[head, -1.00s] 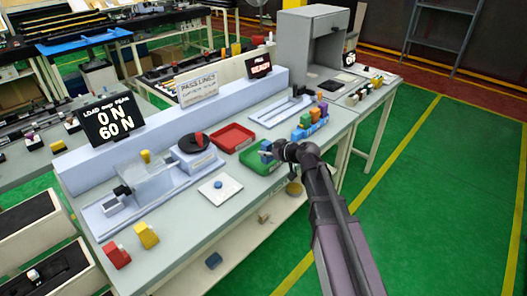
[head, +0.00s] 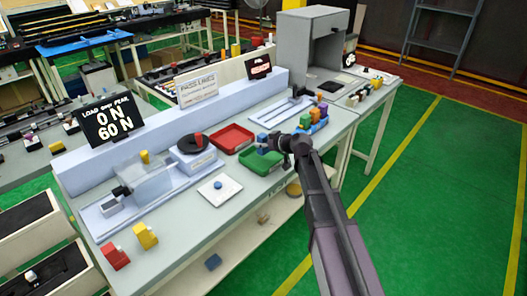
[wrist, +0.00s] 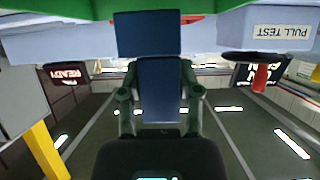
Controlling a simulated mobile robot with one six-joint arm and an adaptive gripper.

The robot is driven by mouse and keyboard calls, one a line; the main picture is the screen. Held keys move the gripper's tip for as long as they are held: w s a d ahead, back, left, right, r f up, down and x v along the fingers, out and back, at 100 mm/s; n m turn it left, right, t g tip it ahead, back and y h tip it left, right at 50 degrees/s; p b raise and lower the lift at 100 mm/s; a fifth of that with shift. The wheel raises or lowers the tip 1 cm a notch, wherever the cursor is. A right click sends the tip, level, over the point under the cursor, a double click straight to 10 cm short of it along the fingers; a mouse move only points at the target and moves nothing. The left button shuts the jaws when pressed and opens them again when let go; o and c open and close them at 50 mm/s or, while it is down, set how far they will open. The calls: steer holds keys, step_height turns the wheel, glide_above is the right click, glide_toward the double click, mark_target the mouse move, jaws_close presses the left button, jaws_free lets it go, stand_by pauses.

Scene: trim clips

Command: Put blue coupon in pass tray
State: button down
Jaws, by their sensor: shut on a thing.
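My gripper (head: 272,143) is shut on the blue coupon (head: 262,138) and holds it over the back part of the green tray (head: 262,165). In the wrist view my gripper (wrist: 160,97) has one finger on each side of the dark blue coupon (wrist: 158,75), which shows as two stacked blocky parts. A green strip of the tray (wrist: 215,8) shows at the top of that view. I cannot tell whether the coupon touches the tray.
A red tray (head: 232,137) stands beside the green one. A blue rack (head: 318,127) with coloured coupons is at right. A white plate (head: 219,197) with a blue knob lies in front left. The pull tester (head: 150,184) and red and yellow blocks (head: 117,259) are farther left.

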mark_target(265, 150)
steer(key=shift+s+f+b, duration=0.1)
steer(key=shift+f+b, duration=1.25)
steer(key=shift+f, duration=0.35)
steer(key=shift+f, duration=0.15)
steer(key=shift+c, duration=1.5)
jaws_free()
steer(key=shift+r, duration=0.2)
steer(key=shift+s+d+r, duration=0.1)
steer(key=p+v, duration=0.5)
steer(key=v, duration=0.6)
steer(key=shift+s+d, duration=0.25)
steer(key=shift+d, duration=0.05)
